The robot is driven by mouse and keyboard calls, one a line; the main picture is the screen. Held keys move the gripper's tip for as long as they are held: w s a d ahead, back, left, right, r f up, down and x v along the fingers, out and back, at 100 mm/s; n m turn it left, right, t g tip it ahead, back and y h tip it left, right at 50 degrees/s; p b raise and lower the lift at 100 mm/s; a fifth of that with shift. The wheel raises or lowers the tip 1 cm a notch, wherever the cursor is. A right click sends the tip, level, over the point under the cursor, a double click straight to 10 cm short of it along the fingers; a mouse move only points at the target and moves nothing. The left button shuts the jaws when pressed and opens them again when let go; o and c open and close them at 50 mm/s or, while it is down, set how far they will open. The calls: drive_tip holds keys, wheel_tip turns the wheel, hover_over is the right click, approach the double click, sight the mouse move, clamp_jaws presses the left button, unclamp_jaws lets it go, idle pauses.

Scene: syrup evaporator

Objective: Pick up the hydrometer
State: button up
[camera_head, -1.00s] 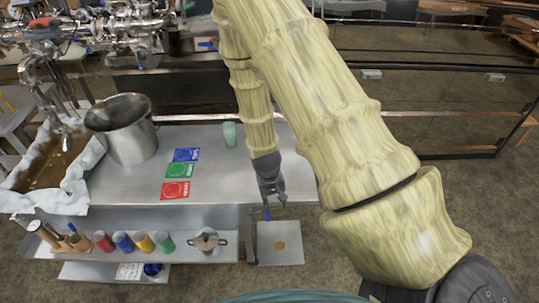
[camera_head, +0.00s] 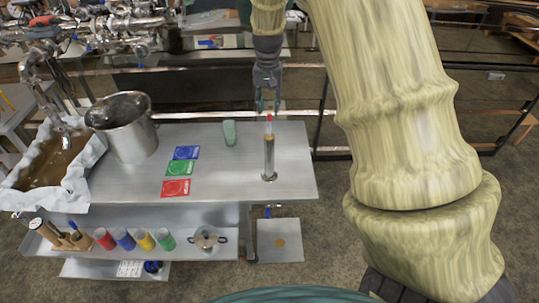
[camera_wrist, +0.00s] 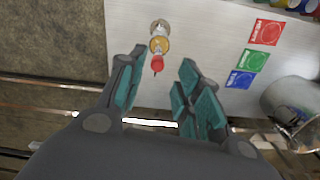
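The hydrometer (camera_head: 269,118) stands upright in a tall metal cylinder (camera_head: 268,163) near the right end of the steel table. Only its red top clearly shows above the cylinder's rim. In the wrist view the red top of the hydrometer (camera_wrist: 157,64) points toward my gripper (camera_wrist: 158,88), near the gap between the teal fingers, with amber colour inside the cylinder (camera_wrist: 160,27). My gripper (camera_head: 265,103) is open and empty. In the head view it appears just above or behind the red top. Contact is not visible. The lower part of the hydrometer is hidden inside the cylinder.
The steel table (camera_head: 220,190) holds red (camera_head: 176,188), green (camera_head: 181,168) and blue (camera_head: 187,153) cards and a greenish object (camera_head: 229,132). A metal pot (camera_head: 122,128) and a lined pan of brown liquid (camera_head: 48,165) stand left. Coloured cups line the lower shelf.

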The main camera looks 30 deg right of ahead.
sight(269, 115)
wheel_tip(269, 115, down, 4)
drive_tip(key=shift+d+r+p, duration=0.1)
drive_tip(key=shift+r+p, duration=0.05)
drive_tip(key=shift+p, duration=0.25)
drive_tip(key=shift+f+p, duration=0.75)
drive_tip(key=shift+f, duration=0.15)
drive_tip(key=shift+f+p, duration=0.65)
drive_tip(key=shift+f, duration=1.2)
clamp_jaws()
